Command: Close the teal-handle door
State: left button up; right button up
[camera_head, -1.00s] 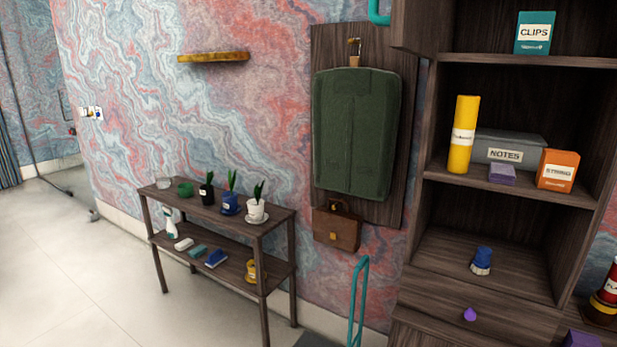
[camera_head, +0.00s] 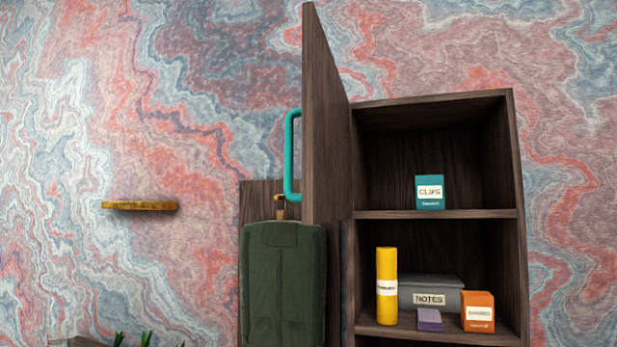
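The cabinet door (camera_head: 325,130) is dark wood and stands open, hinged at the left side of the cabinet and swung out so that I see it at a steep angle. Its teal handle (camera_head: 289,155) is a tall bent bar on the door's left-hand face. The cabinet (camera_head: 515,190) is open at the front, with its shelves showing. Neither of my grippers is in view.
On the shelves are a teal CLIPS box (camera_head: 430,192), a yellow cylinder (camera_head: 387,285), a grey NOTES box (camera_head: 432,290), a purple block (camera_head: 429,319) and an orange box (camera_head: 478,311). A green bag (camera_head: 283,285) hangs left of the cabinet. A small wall shelf (camera_head: 140,206) is further left.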

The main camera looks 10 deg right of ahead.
aim_at(325, 197)
jog(key=i+j, duration=0.45)
jog(key=i+j+z, duration=0.55)
jog(key=i+z, duration=0.1)
jog(key=z, duration=0.9)
